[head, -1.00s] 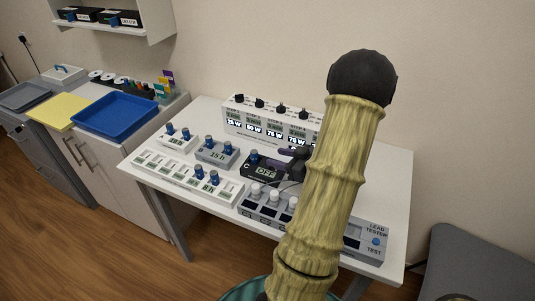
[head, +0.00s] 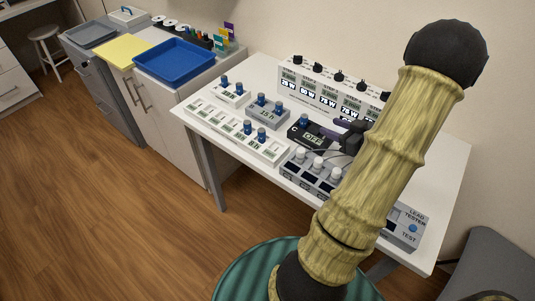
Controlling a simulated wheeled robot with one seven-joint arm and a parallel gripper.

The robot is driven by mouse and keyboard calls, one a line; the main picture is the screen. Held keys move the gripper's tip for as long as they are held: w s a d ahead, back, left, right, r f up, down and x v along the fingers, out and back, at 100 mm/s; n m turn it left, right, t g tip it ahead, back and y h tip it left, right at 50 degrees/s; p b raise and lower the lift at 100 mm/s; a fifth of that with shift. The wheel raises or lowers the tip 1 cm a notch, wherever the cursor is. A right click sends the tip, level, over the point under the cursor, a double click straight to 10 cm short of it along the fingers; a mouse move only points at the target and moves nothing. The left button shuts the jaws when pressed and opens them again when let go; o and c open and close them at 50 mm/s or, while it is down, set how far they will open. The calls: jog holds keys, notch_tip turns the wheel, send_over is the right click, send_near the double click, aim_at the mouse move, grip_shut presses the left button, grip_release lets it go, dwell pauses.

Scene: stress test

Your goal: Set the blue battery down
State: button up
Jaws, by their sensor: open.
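Several small blue cylinders stand on the units on the white table (head: 262,73). Two of them, a left one (head: 247,127) and a right one (head: 262,134), stand on the long white slotted tray (head: 213,115). Others stand on the grey display unit (head: 266,115), the small white unit (head: 229,97) and the black unit reading OFF (head: 312,138). I cannot tell which of them, if any, is the blue battery. My arm crosses the right of the table in front of the camera. My gripper does not show clearly, so what it holds is hidden.
A long white box with black knobs (head: 329,95) stands at the table's back. A dark tool (head: 351,136) is partly behind my arm. A grey tester (head: 407,222) sits at the front right. A blue tray (head: 174,64) lies on the left cabinet. Floor at left is clear.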

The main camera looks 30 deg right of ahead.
jog(key=w+a+g+h, duration=0.1)
jog(key=w, duration=0.1)
jog(key=w+a+g+h, duration=0.1)
jog(key=w+a, duration=0.1)
jog(key=w, duration=0.1)
jog(key=w+a+g+h, duration=0.1)
jog(key=w, duration=0.2)
jog(key=shift+w+a+r, duration=0.15)
jog(key=shift+a+r, duration=0.1)
jog(key=shift+r, duration=0.05)
jog(key=s+a+m+g, duration=0.1)
jog(key=s+a+g, duration=0.3)
jog(key=a, duration=0.9)
jog(key=s+a+m+g, duration=0.1)
jog(key=s+a+g, duration=0.3)
jog(key=a, duration=0.9)
jog(key=shift+s+a+r+g, duration=0.3)
jog(key=shift+s+g, duration=0.1)
jog(key=shift+s, duration=0.6)
